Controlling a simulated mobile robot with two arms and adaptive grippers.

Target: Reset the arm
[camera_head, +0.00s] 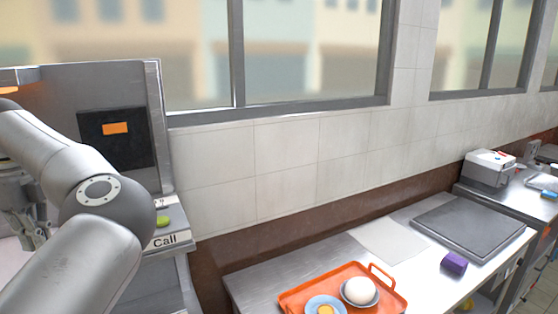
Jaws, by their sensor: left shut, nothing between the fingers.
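My left arm (105,215) reaches in from the left edge and is bent, with its grey elbow in the foreground. My left gripper (38,238) shows partly behind the arm at the far left, in front of the grey machine. It is shut and holds nothing. Part of it is hidden by my arm. My right gripper is not in view.
A grey machine (105,75) with a dark screen stands at left, with a green button (163,220) by a "Call" label. On the steel counter (262,277) are an orange tray (292,301) with a bowl (360,292) and plate, a purple block (453,263) and a dark slab (470,225).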

